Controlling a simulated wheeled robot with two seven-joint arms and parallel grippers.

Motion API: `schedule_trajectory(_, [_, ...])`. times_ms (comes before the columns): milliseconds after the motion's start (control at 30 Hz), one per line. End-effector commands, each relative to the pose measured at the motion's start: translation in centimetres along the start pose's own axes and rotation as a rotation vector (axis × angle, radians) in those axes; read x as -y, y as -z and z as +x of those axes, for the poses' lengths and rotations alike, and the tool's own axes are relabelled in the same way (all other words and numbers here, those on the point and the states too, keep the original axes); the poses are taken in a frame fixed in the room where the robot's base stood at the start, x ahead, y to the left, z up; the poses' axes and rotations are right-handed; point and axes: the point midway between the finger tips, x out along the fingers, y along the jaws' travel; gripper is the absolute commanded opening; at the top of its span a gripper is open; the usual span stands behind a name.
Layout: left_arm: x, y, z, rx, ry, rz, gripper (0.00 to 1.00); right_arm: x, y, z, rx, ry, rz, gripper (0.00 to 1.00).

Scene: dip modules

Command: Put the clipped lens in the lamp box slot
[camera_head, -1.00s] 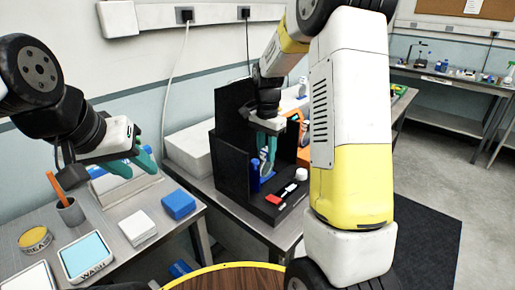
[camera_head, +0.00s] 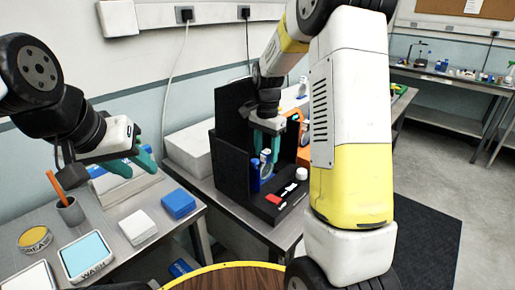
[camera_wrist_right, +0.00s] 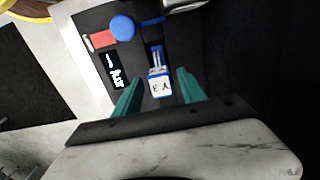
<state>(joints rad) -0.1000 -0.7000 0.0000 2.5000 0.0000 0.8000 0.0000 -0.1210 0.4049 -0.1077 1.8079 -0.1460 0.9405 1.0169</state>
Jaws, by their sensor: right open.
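The clipped lens (camera_head: 266,157) shows as a pale round ring below my right gripper (camera_head: 267,151), inside the black lamp box (camera_head: 229,165). In the right wrist view the clip (camera_wrist_right: 161,87), white and blue with a marked label, stands between the teal fingers, with a gap on both sides. The clip appears in line with a narrow blue-edged slot; its depth of seating cannot be told. My right gripper also shows open in the right wrist view (camera_wrist_right: 157,92). My left gripper (camera_head: 136,166) is open and empty above the left bench.
A blue round part (camera_wrist_right: 122,28) and a red block (camera_wrist_right: 103,40) are beside the slot.

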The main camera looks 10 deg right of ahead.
Motion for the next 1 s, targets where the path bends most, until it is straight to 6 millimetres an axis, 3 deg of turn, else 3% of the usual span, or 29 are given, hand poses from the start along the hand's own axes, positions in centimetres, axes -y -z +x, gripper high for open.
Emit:
schedule_trajectory(400, [0.0, 0.0, 0.0, 0.0, 0.0, 0.0, 0.36, 0.1, 0.0, -8.6, -0.003, 0.004, 0.0, 0.48])
schedule_trajectory(667, [0.0, 0.0, 0.0, 0.0, 0.0, 0.0, 0.36, -0.1, -0.1, -11.3, -0.002, 0.007, -0.007, 0.48])
schedule_trajectory(833, [0.0, 0.0, 0.0, 0.0, 0.0, 0.0, 0.36, -2.3, -1.8, -13.5, -0.016, 0.075, -0.107, 0.48])
schedule_trajectory(1000, [0.0, 0.0, 0.0, 0.0, 0.0, 0.0, 0.36, -7.1, -5.9, -16.3, -0.081, 0.212, -0.345, 0.48])
